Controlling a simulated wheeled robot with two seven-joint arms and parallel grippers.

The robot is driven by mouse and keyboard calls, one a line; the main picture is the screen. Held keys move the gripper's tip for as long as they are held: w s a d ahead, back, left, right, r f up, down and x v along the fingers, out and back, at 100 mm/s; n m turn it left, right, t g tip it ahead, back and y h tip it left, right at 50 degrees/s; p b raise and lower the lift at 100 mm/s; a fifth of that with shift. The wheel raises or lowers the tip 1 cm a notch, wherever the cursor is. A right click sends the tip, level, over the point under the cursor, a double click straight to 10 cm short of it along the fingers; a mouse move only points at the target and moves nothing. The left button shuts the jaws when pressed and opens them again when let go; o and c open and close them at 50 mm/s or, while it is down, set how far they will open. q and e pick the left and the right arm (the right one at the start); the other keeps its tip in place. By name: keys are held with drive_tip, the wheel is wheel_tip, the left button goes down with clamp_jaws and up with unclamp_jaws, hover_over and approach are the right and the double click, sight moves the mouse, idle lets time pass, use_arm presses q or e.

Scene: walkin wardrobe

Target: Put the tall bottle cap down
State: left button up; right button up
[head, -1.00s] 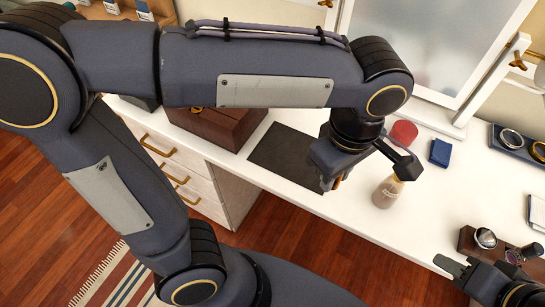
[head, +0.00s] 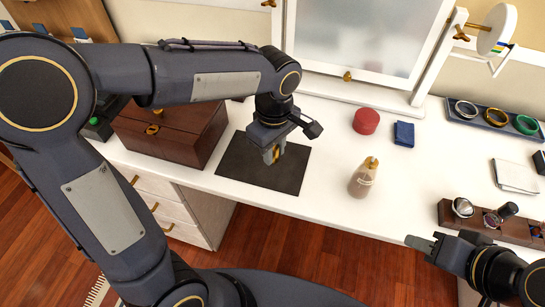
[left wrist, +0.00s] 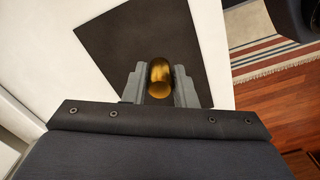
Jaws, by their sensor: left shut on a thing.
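My left gripper (head: 271,157) is shut on the tall bottle cap (left wrist: 159,77), a shiny gold cylinder. In the left wrist view the cap sits between the two grey fingers, with the dark mat (left wrist: 125,38) behind it. In the head view the gripper is over the dark mat (head: 245,172); a small gap or contact below the cap cannot be made out. The bottle (head: 362,184), brownish with a gold top, stands on the white table right of the mat. My right gripper (head: 425,244) is at the lower right, partly hidden, its opening unclear.
A brown wooden box (head: 180,125) stands left of the mat. A red round box (head: 366,121) and a blue item (head: 403,134) lie behind the bottle. A ring tray (head: 480,122), a brown holder (head: 480,223) and a notepad (head: 515,176) are at the right. The table's centre is mostly clear.

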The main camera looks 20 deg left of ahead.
sight(273, 167)
use_arm(q)
drive_tip(key=shift+w+a+f+b, duration=0.1)
drive_tip(key=shift+w+f+b, duration=0.1)
drive_tip(key=shift+f, duration=0.75)
drive_tip(key=shift+w+a+f+b, duration=0.1)
drive_tip(key=shift+f+b, duration=0.05)
drive_tip(key=shift+f, duration=0.8)
drive_tip(key=shift+f, duration=0.2)
drive_tip(key=o, duration=0.9)
drive_tip(key=shift+o, duration=0.2)
drive_tip(key=shift+r, duration=0.55)
wheel_tip(273, 167, up, 11)
drive_tip(key=shift+s+r+p, duration=0.1)
drive_tip(key=shift+r+p, duration=0.1)
drive_tip(key=shift+p, duration=1.05)
